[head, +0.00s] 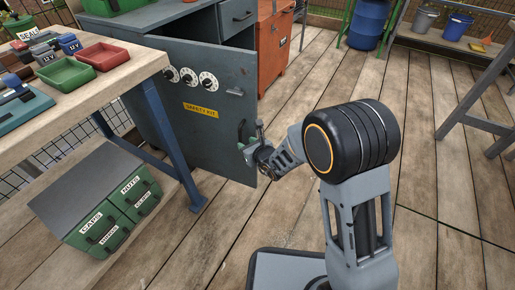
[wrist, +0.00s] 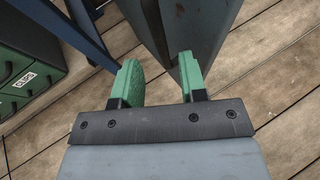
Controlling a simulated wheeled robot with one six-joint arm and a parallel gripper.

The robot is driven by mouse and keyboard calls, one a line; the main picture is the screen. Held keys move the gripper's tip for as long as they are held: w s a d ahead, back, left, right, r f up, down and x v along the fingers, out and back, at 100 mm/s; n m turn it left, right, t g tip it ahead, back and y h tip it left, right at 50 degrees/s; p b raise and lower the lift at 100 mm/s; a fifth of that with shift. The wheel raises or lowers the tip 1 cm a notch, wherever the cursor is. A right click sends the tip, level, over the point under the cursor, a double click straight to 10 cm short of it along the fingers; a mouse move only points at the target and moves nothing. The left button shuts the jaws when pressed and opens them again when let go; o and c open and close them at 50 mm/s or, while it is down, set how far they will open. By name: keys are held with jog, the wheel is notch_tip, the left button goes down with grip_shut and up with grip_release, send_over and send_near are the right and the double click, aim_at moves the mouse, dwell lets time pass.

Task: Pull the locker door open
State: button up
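My gripper (head: 254,150) is at that edge, just below the handle. In the wrist view the green fingers of my gripper (wrist: 160,82) are apart, with the lower part of a grey panel (wrist: 200,30), likely the door, between and beyond them. I cannot tell whether the fingers touch it. The handle is not clear there.
A workbench (head: 120,85) with trays and a blue leg (head: 170,145) stands left of the door. A green drawer box (head: 110,210) sits below it, also in the wrist view (wrist: 25,60). An orange cabinet (head: 275,45) stands behind.

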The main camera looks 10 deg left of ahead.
jog(key=p+v, duration=0.2)
jog(key=v, duration=0.6)
jog(key=shift+r, duration=0.1)
jog(key=s+d+r+n+g+y+p, duration=0.1)
jog(key=s+r+n+g+p, duration=0.25)
jog(key=r+n+p, duration=0.8)
jog(key=s+r+n+g+y+p, duration=0.2)
jog(key=s+r+n+g+p, duration=0.25)
jog(key=r, duration=1.15)
jog(key=s+d+r+n+h+p, duration=0.3)
jog(key=d+r+n+h+p, duration=0.3)
jog(key=d+r+p, duration=0.3)
jog(key=s+d+r+n+t+h+p, duration=0.1)
jog(key=s+d+r+n+h+p, duration=0.2)
jog(key=d+r+n+h+p, duration=0.3)
jog(key=d+r+p, duration=0.4)
jog(key=d+r, duration=0.1)
jog(key=d, duration=0.1)
jog(key=shift+s+p, duration=0.3)
jog(key=shift+r, duration=0.1)
